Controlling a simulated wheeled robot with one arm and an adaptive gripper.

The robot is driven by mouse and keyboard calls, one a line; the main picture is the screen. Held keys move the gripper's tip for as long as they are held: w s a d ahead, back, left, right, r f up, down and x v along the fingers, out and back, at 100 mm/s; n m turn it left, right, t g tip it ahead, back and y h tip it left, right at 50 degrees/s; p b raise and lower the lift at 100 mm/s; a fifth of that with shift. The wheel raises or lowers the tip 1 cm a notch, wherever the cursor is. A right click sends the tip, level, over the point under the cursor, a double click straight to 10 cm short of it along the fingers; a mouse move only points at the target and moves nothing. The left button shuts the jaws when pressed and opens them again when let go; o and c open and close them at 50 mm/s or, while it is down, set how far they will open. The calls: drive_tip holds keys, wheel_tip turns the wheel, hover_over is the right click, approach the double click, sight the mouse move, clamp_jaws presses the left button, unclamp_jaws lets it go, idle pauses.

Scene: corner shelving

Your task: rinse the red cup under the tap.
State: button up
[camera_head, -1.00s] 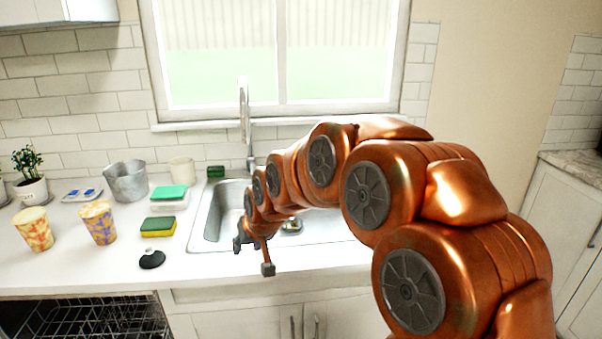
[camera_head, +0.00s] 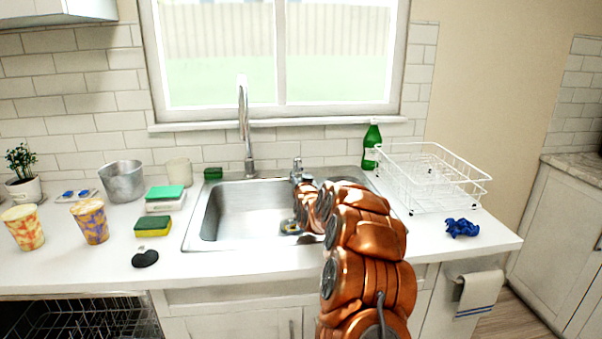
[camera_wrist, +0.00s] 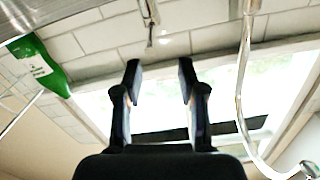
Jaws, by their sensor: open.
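No plain red cup shows. A red-and-yellow patterned cup (camera_head: 23,229) and a purple-and-orange patterned cup (camera_head: 91,223) stand upright on the counter at far left. The tall chrome tap (camera_head: 244,125) rises behind the steel sink (camera_head: 224,213); it also shows inverted at the right of the wrist view (camera_wrist: 243,85). My gripper (camera_wrist: 159,70) is open and empty, its two fingers apart. In the head view, my arm reaches over the sink's right part and mostly hides the gripper. A small metal fitting (camera_wrist: 150,22) shows beyond the fingers in the wrist view.
A white dish rack (camera_head: 432,180), a green bottle (camera_head: 372,146) and a blue cloth (camera_head: 462,228) are right of the sink. Left stand a metal pot (camera_head: 122,181), a yellow-green sponge (camera_head: 153,226) and a black stopper (camera_head: 145,258). The window (camera_head: 275,55) is behind.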

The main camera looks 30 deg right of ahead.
sight(301, 166)
drive_tip(key=shift+h, duration=0.3)
drive_tip(key=shift+s+d+p+x, duration=0.1)
drive_tip(key=shift+d+p+x, duration=0.15)
drive_tip(key=shift+x, duration=1.15)
drive_tip(key=shift+s+d+p+x, duration=0.1)
drive_tip(key=shift+p+x, duration=0.1)
drive_tip(key=shift+x, duration=1.2)
drive_tip(key=shift+s+d+p+x, duration=0.1)
drive_tip(key=shift+d+p+x, duration=0.15)
drive_tip(key=shift+x, duration=1.15)
drive_tip(key=shift+w, duration=0.1)
drive_tip(key=shift+c, duration=0.2)
clamp_jaws()
